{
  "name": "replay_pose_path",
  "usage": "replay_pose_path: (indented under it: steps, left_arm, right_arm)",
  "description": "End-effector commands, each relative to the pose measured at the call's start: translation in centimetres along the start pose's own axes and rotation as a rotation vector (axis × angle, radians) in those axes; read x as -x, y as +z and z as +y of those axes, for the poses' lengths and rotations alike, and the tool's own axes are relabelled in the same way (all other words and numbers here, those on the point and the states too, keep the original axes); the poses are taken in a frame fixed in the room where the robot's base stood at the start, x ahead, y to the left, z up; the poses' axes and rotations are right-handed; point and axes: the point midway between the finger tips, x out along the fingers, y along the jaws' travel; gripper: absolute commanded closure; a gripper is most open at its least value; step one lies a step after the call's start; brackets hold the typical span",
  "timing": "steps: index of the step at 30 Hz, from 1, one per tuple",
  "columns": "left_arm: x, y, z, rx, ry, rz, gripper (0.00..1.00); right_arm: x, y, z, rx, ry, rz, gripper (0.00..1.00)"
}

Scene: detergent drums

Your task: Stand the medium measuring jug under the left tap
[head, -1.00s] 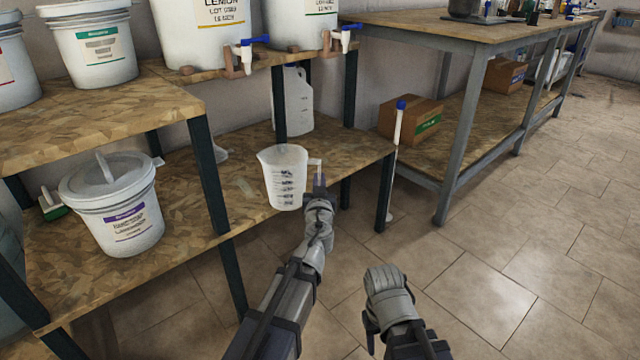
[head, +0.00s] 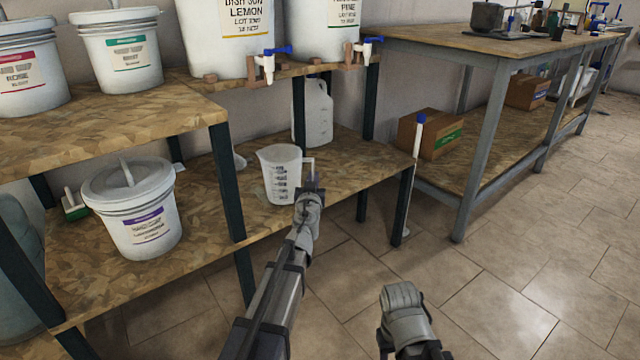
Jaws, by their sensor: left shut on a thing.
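The translucent white measuring jug (head: 278,180) with dark scale marks is upright over the lower shelf, a little in from its front edge. My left gripper (head: 307,190) is shut on the jug's handle at its right side; the fingertips are partly hidden. I cannot tell whether the jug's base touches the shelf. The left tap (head: 267,68), white with a blue lever, is on the lemon drum (head: 225,50), above and slightly left of the jug in the picture. My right gripper (head: 402,305) hangs low over the floor, its fingers hidden.
The lower shelf (head: 345,160) bears a white jug-like bottle (head: 318,115) behind and a lidded tub (head: 130,215) at left. A dark shelf leg (head: 298,110) stands behind the jug. The right tap (head: 367,52) is on the second drum. A white blue-topped pole (head: 415,150) stands right.

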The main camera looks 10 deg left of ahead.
Motion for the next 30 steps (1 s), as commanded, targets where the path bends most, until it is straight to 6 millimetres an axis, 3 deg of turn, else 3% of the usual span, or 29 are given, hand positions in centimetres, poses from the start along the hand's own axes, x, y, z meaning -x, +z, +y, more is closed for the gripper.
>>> replay_pose_path:
  steps: [9,30]
  left_arm:
    - [-1.9,0.1,-1.7,0.000,-0.001,0.000,1.00]
    - [-2.1,0.1,-2.0,-0.001,-0.001,0.000,1.00]
  right_arm:
    - [-0.1,0.0,0.0,0.000,0.000,0.000,0.50]
    - [-0.1,0.0,0.0,0.000,0.000,0.000,0.50]
